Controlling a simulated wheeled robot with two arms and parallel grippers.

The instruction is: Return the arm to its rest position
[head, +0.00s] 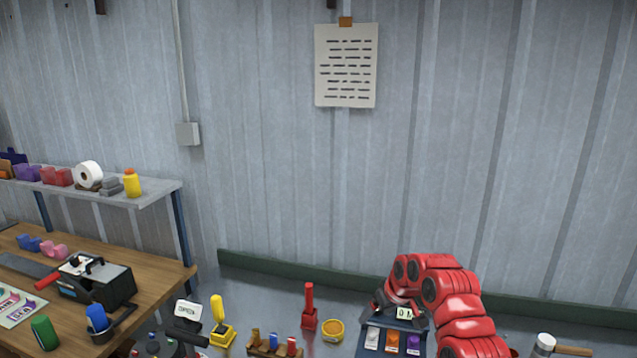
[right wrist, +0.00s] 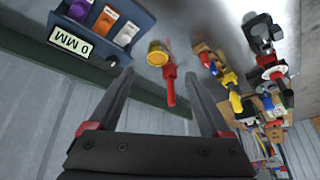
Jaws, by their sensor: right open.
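My right arm (head: 455,305) is red and comes in from the lower right of the head view, bent over at the top. Its dark gripper (head: 381,303) is in front of the blue box with the number plate and partly hidden by the arm. In the right wrist view the gripper (right wrist: 165,82) has its two dark fingers spread wide with nothing held between them. My left arm and gripper do not clearly show.
A blue box (head: 375,349) with coloured cards is close beside the right gripper. A red-handled tool (head: 309,308), a yellow cup (head: 333,330) and a hammer (head: 545,343) are nearby. A wooden bench (head: 150,277) and shelf (head: 155,191) stand left. The metal wall is behind.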

